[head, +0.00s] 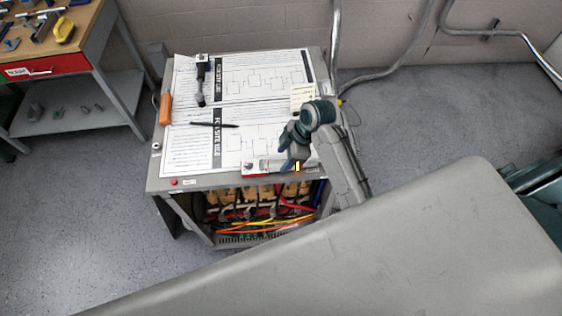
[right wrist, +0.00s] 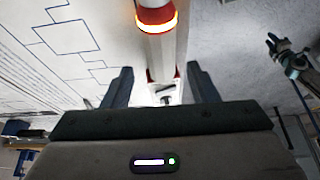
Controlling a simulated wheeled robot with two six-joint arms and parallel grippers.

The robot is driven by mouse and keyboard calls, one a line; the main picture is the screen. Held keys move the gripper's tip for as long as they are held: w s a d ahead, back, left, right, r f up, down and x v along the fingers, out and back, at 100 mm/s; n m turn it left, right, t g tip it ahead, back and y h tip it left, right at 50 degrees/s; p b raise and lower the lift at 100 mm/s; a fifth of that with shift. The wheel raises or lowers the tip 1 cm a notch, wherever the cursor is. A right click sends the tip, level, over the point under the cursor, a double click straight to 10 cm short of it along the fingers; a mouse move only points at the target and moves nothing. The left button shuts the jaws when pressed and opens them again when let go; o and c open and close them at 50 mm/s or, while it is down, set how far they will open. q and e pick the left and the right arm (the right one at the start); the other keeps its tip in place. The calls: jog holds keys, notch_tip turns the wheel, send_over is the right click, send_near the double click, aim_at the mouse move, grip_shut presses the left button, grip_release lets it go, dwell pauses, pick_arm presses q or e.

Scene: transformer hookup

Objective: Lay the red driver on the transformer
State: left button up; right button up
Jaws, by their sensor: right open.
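The transformer (head: 156,184) is a grey cabinet with an open front showing tan coils and coloured cables. An orange-handled driver (head: 165,108) lies at the left of its top. A long red-and-white piece with a glowing orange ring (right wrist: 157,48) shows between and beyond my right fingers; its red-and-white end (head: 258,166) shows at the top's front edge. I cannot tell which is the red driver. My right gripper (head: 295,163) is open above that edge; it also shows in the right wrist view (right wrist: 158,85). A small dark arm end (right wrist: 288,58), perhaps my left gripper, shows at right.
Printed sheets (head: 262,82) cover the top. A black tool (head: 200,82) and a black pen (head: 214,124) lie on them. A workbench (head: 83,55) with a red drawer stands at left. A conduit runs up the wall behind. The floor at left is clear.

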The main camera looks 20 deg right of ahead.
jog(key=w+b+v, duration=0.1)
jog(key=b+v, duration=0.1)
jog(key=v, duration=0.6)
jog(key=shift+s+d+r, duration=0.2)
jog(key=shift+s+r, duration=0.05)
jog(key=shift+s, duration=0.3)
